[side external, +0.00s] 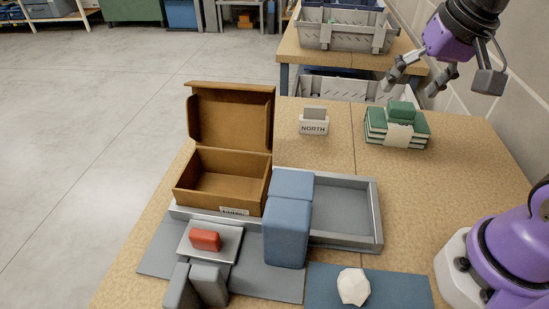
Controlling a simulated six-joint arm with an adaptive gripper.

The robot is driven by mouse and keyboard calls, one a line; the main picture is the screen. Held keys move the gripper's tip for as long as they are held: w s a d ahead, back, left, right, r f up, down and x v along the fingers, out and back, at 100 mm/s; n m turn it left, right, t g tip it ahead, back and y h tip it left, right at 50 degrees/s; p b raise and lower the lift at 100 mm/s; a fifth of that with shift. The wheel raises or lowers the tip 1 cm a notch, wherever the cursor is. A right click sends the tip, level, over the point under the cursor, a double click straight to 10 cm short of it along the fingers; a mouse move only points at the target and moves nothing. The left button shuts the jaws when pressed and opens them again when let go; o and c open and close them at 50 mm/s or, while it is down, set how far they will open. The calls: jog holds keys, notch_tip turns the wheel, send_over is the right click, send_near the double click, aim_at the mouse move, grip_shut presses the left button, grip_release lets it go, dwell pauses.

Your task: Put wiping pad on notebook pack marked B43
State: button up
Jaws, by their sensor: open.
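A green pack of notebooks (376,128) with a pale paper band lies on the right part of the table. No B43 marking can be read on it from here. A small green pad (403,110), which looks like the wiping pad, rests on top of the pack. My gripper (411,86) is open and empty, with its fingers apart above the pad and pack. A clear gap shows between the fingertips and the pad.
A NORTH sign (314,125) stands left of the pack. An open cardboard box (222,174), blue blocks (287,232), a grey tray (378,215), a red block (205,240) and a white crumpled item (353,287) are nearer the camera. Crates (345,37) stand behind.

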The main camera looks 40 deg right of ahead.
jog(key=s+a+f+n, duration=0.1)
jog(key=n, duration=0.1)
jog(key=s+a+n, duration=0.1)
jog(key=n, duration=0.1)
jog(key=s+a+f+n+t, duration=0.1)
jog(key=n, duration=0.1)
jog(key=shift+s+f+y, duration=0.2)
jog(key=shift+f+y, duration=0.1)
